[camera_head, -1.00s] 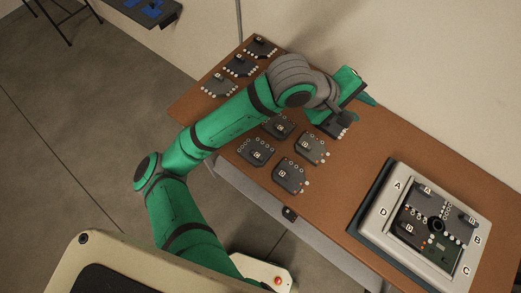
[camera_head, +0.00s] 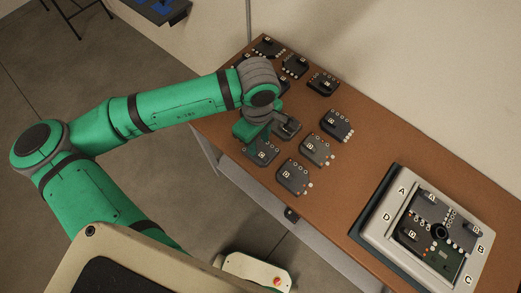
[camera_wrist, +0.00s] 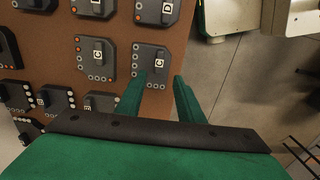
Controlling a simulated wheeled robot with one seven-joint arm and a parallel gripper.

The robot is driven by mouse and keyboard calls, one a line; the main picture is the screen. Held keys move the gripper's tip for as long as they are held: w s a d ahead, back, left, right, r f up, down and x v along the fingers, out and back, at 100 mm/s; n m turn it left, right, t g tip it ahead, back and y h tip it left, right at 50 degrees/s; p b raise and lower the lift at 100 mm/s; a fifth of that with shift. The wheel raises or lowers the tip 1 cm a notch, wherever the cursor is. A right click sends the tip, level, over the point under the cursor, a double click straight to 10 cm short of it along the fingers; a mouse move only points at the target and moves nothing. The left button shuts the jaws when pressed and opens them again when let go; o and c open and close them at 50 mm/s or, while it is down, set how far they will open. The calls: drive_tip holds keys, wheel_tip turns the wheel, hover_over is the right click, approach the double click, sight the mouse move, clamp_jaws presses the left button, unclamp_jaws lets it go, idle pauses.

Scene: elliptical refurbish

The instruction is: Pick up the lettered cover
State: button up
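Several dark lettered covers with knobs lie on the brown table. In the head view the gripper (camera_head: 252,132) is over the left front of the covers, partly hidden by my wrist. A cover marked D (camera_head: 292,177) lies to its right.
More covers (camera_head: 315,150) lie close around the gripper. The table is clear between the loose covers and the housing.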

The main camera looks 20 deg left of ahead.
sight(260, 153)
drive_tip(key=shift+w+d+f, duration=0.1)
drive_tip(key=shift+d+f, duration=0.05)
drive_tip(key=shift+f, duration=3.35)
clamp_jaws()
